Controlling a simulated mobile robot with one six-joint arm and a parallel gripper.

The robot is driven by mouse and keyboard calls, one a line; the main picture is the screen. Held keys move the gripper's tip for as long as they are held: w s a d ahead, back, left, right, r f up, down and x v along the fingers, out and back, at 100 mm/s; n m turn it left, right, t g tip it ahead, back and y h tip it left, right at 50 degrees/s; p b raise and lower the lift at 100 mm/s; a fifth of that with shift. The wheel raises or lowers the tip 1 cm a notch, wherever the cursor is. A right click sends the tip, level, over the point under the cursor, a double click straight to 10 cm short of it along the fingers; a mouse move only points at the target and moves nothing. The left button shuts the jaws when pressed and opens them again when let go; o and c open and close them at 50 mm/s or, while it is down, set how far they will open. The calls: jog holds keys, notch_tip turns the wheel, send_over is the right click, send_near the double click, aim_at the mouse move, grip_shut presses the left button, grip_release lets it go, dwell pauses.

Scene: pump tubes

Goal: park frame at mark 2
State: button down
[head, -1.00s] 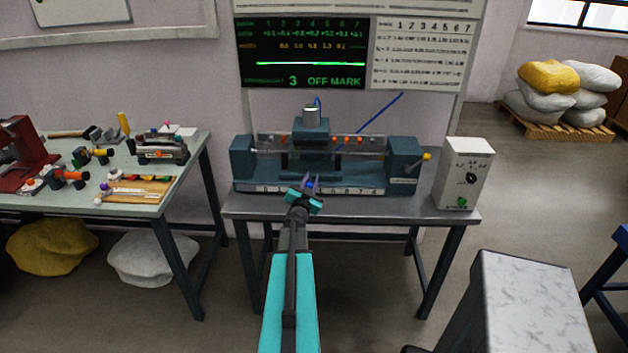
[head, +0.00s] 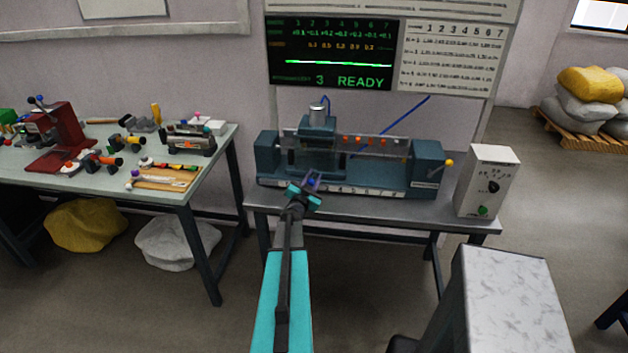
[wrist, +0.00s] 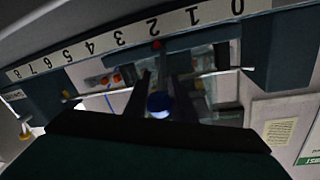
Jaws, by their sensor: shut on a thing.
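The teal frame (head: 318,135) with a metal cylinder on top stands on the left part of the bench machine's bed. My gripper (head: 312,183) is in front of it, low down, shut on a blue knob (wrist: 159,104). In the wrist view, dark fingers flank the knob. The number strip (wrist: 104,42) runs from 0 at right to 8 at left. A red pointer (wrist: 157,44) sits beside the 2, about in line with it. In the head view my gripper hides the low numbers. The screen (head: 330,55) reads 3 READY.
A grey control box (head: 487,182) with a green button stands on the bench (head: 400,210) right of the machine. A table (head: 205,170) with tools is at left. A blue hose (head: 395,123) rises behind the machine. A pale-topped block (head: 510,290) is at front right.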

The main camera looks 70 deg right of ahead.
jog(key=shift+w+f, duration=0.15)
jog(key=shift+w, duration=0.15)
jog(key=c, duration=1.5)
grip_release()
jog(key=shift+s, duration=0.1)
jog(key=shift+a, duration=0.15)
jog(key=shift+a+b, duration=2.2)
jog(key=shift+a, duration=4.55)
